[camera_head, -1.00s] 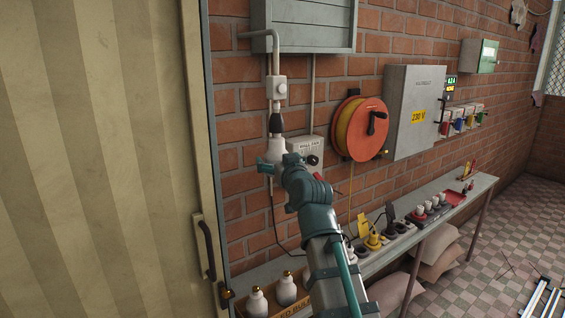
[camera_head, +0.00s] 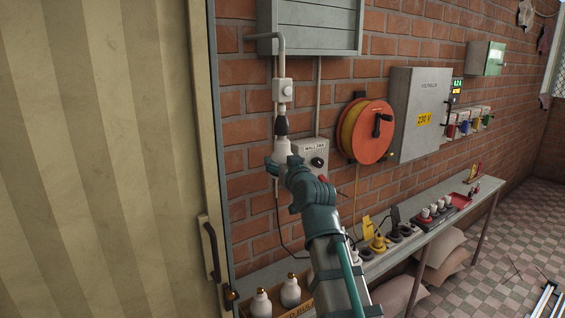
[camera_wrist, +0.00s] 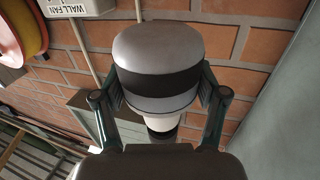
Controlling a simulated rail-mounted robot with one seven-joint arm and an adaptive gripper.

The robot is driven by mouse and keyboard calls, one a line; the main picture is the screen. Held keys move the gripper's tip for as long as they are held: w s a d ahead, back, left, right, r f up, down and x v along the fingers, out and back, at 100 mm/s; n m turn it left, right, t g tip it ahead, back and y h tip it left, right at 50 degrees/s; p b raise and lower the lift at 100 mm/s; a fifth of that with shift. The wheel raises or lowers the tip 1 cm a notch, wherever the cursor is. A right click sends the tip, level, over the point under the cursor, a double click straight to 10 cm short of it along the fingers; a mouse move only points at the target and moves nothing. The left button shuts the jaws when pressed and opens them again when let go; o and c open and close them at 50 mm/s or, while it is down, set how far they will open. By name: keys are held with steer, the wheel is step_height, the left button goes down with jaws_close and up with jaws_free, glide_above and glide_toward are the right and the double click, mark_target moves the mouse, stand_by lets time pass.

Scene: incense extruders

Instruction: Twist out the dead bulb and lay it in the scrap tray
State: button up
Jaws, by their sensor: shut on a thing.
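The bulb (camera_head: 283,146) is pale, hanging below the black lamp socket (camera_head: 281,125) at the lower end of the wall conduit. In the wrist view the bulb (camera_wrist: 155,45) shows a grey-white rounded end, a dark band and a white neck running to the socket (camera_wrist: 163,136). My gripper (camera_head: 284,162) is shut on the bulb, one finger on each side, as the wrist view also shows (camera_wrist: 158,85). I cannot tell how far the neck sits in the socket. A small red tray (camera_head: 459,202) lies on the bench towards its far end.
A box (camera_head: 303,309) with white bulbs (camera_head: 290,291) stands at the near end of the bench (camera_head: 408,249). Plugs and sockets line the bench. A wall fan switch box (camera_head: 313,155) and orange cable reel (camera_head: 371,133) are right of the bulb. A cream door (camera_head: 100,150) fills the left.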

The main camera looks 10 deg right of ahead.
steer(key=shift+m+h+p, duration=0.5)
steer(key=shift+h+p, duration=0.2)
steer(key=shift+p, duration=1.1)
steer(key=shift+m+h+p, duration=0.5)
steer(key=shift+h, duration=0.3)
steer(key=shift+a+f+m+h+b, duration=0.1)
steer(key=shift+m+h+b, duration=0.3)
steer(key=shift+b, duration=1.05)
steer(key=shift+h+b, duration=0.35)
steer(key=shift+h, duration=0.05)
steer(key=shift+b, duration=0.6)
steer(key=shift+m+g+h+b, duration=0.3)
steer(key=shift+m+h+b, duration=0.4)
steer(key=shift+b, duration=0.7)
steer(key=shift+f+b, duration=0.3)
steer(key=shift+b, duration=0.25)
steer(key=shift+f+b, duration=1.95)
steer(key=shift+f, duration=0.45)
